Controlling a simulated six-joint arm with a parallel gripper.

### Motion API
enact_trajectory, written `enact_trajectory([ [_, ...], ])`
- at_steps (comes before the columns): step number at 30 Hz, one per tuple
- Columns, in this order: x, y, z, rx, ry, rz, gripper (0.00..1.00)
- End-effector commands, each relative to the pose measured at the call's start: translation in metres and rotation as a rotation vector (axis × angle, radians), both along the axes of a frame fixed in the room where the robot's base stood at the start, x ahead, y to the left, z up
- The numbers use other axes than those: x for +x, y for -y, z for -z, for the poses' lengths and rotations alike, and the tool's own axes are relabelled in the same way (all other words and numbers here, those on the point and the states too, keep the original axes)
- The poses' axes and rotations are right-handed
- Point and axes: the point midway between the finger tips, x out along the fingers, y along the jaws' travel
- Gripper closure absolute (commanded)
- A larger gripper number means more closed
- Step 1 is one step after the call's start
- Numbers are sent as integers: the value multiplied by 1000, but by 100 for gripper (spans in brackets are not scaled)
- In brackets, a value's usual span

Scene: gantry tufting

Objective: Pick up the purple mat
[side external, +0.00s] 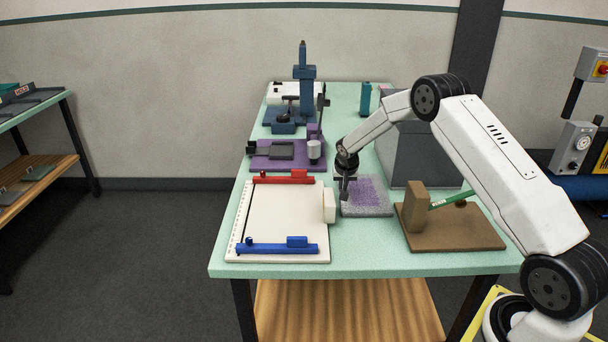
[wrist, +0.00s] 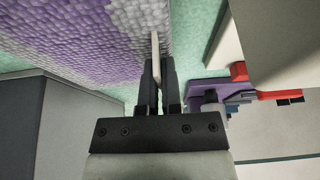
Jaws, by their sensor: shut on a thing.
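The purple mat (side external: 368,192), a tufted pad with a purple middle and grey borders, lies on the mint-green table between the white board and the brown block stand. My gripper (side external: 344,192) points down at its left edge. In the wrist view the mat (wrist: 85,38) fills the upper left, its purple and grey pile close up. There my gripper (wrist: 156,68) is shut on a thin pale edge piece at the mat's side. I cannot tell whether the mat is lifted off the table.
The white board (side external: 280,217) with red (side external: 284,178) and blue (side external: 280,247) bars is just left of the mat. The brown stand (side external: 455,229) with a green-handled tool is at right. A grey box (side external: 415,155) stands behind, and a purple fixture (side external: 287,158) at back left.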

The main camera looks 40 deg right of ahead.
Motion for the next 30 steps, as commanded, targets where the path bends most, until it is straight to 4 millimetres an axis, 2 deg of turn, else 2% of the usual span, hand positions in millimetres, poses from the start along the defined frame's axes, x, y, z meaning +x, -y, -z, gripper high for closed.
enact_trajectory([
  [11, 0, 0, -3, -1, 1, 0, 100],
  [17, 1, 0, -19, -1, 3, 0, 100],
  [23, 1, 0, -49, -2, 4, 1, 100],
  [30, 1, 0, -98, -2, 5, 1, 100],
])
